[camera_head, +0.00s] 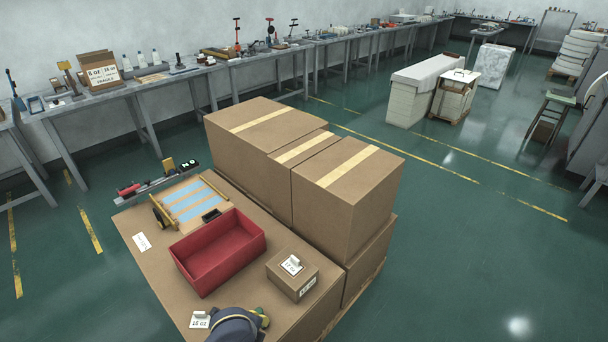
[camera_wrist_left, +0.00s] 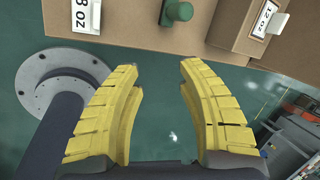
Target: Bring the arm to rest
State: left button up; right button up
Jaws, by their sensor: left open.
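My left gripper (camera_wrist_left: 161,78) shows in the left wrist view with its two yellow fingers spread. Nothing is between them, only green floor behind. The fingers are apart from the edge of the cardboard surface (camera_wrist_left: 135,15) above them in the picture. My right gripper is in neither view.
A red open bin (camera_head: 218,250), a small labelled carton (camera_head: 292,275) and a blue-striped tray (camera_head: 190,202) sit on the cardboard work surface (camera_head: 145,268). Large taped cartons (camera_head: 345,185) stand behind.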

pick_arm(q)
jog(key=s+a+r+n+t+y, duration=0.1)
jog(key=s+a+r+n+y, duration=0.2)
jog(key=s+a+r+n, duration=0.35)
jog(key=s+a+r+n+t+y, duration=0.2)
jog(key=s+a+r+n, duration=0.2)
jog(key=s+a+n, duration=0.6)
jog(key=s+d+f+g+h, duration=0.1)
jog(key=d+f+g, duration=0.1)
jog(key=f, duration=1.4)
jog(key=d+f+g+h, duration=0.1)
jog(key=d+f+h, duration=0.15)
jog(key=f, duration=1.25)
jog(key=s+f+n+g, duration=0.2)
jog(key=s+f+g, duration=0.1)
jog(key=s+f, duration=1.6)
jog(key=shift+s+d+f+h, duration=0.25)
jog(key=shift+s+f+h, duration=0.15)
jog(key=shift+s, duration=0.55)
